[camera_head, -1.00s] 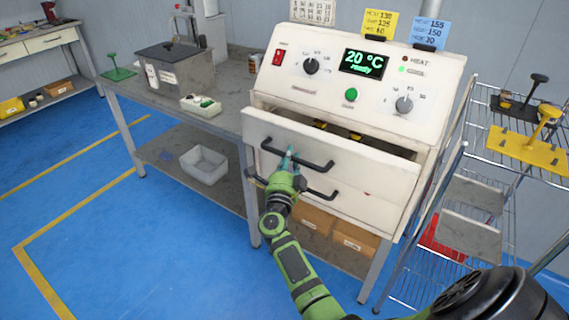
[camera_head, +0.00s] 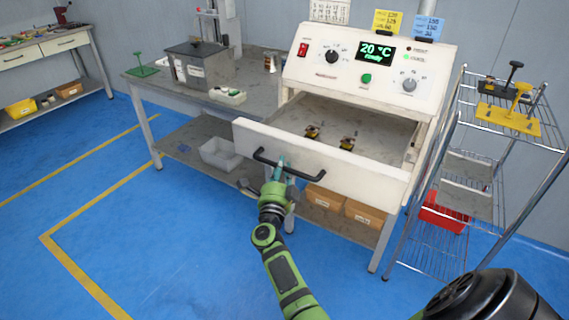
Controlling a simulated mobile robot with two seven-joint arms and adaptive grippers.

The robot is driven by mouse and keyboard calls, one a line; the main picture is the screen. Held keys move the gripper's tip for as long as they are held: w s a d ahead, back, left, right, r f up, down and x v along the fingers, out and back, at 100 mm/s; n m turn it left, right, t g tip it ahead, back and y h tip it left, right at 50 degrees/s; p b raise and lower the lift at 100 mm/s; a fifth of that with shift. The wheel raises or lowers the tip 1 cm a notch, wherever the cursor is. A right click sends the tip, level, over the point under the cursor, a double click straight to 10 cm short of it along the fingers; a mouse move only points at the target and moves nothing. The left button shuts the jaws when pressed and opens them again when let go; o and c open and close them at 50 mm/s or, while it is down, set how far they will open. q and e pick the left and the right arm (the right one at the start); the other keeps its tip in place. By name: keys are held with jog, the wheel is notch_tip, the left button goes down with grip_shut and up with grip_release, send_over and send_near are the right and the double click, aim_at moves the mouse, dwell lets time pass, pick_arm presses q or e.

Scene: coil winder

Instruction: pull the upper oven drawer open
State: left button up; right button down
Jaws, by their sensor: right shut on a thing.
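The white oven (camera_head: 367,57) stands on the grey bench, its display reading 20 °C. Its upper drawer (camera_head: 375,178) is pulled well out, and the inside shows. Two small dark and yellow parts (camera_head: 313,132) (camera_head: 348,143) lie on the drawer floor. My right gripper (camera_head: 281,165) is shut on the drawer's black bar handle (camera_head: 305,174), toward its left part. The lower drawer is hidden behind the upper drawer's front. My left gripper is not in view.
A wire rack (camera_head: 475,170) with a yellow fixture (camera_head: 508,120) and a red bin (camera_head: 443,215) stands close to the right of the oven. Cardboard boxes (camera_head: 325,197) sit on the shelf below. Blue floor (camera_head: 190,260) is clear at front left.

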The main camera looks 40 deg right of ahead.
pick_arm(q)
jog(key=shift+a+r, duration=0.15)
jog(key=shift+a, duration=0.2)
pick_arm(e)
jog(key=shift+s+a, duration=0.35)
jog(key=shift+a, duration=0.55)
